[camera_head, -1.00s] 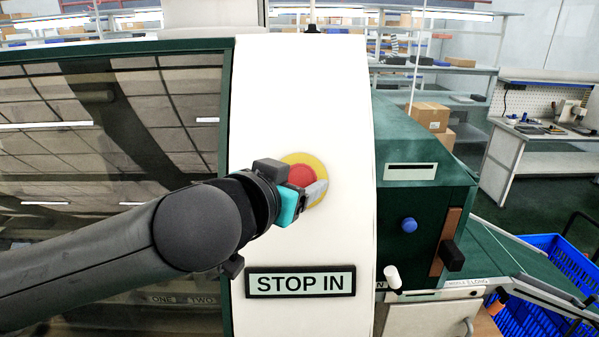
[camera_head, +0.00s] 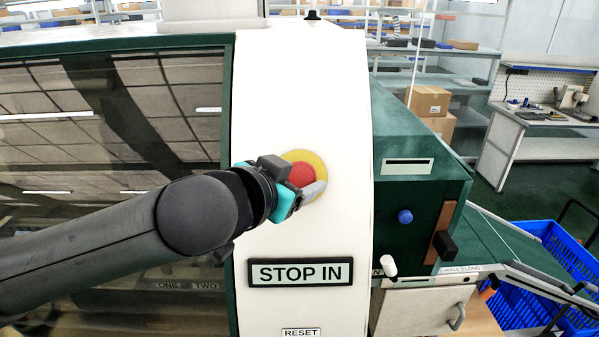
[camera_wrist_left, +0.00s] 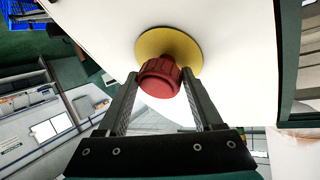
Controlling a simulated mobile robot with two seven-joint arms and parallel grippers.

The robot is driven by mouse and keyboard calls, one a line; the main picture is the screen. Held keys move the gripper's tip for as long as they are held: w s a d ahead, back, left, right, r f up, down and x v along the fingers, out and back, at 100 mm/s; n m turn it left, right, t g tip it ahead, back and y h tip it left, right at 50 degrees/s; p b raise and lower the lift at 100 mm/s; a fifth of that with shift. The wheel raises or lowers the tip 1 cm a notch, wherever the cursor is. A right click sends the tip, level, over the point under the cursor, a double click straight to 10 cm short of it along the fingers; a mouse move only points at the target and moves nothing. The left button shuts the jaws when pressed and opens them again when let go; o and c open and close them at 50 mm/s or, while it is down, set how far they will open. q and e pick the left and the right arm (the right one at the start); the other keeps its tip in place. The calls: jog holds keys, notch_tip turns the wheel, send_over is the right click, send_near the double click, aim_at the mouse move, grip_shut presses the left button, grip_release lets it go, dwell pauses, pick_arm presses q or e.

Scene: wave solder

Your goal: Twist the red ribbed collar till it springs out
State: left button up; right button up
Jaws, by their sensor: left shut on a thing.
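The red ribbed collar (camera_head: 296,174) stands out from a round yellow plate (camera_head: 316,161) on the white panel above the STOP IN label (camera_head: 301,272). In the left wrist view the collar (camera_wrist_left: 160,77) sits between my two finger pads, with the yellow plate (camera_wrist_left: 183,45) behind it. My left gripper (camera_head: 303,183) is shut on the collar, one finger on each side of it. The gripper partly hides the collar in the head view. My right gripper is in no view.
A green housing (camera_head: 415,135) with a blue knob (camera_head: 405,216) stands right of the panel. A dark glazed cover (camera_head: 110,130) lies left, behind my left arm. A RESET label (camera_head: 300,332) is at the bottom. Blue crates (camera_head: 520,312) stand at lower right.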

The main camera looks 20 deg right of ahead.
pick_arm(q)
jog(key=shift+s+f, duration=0.1)
jog(key=shift+m+g+p, duration=0.4)
jog(key=shift+m+p, duration=0.2)
jog(key=shift+p, duration=0.25)
jog(key=shift+s, duration=0.3)
jog(key=o, duration=1.5)
jog(key=shift+r, duration=0.2)
jog(key=shift+w+r, duration=0.1)
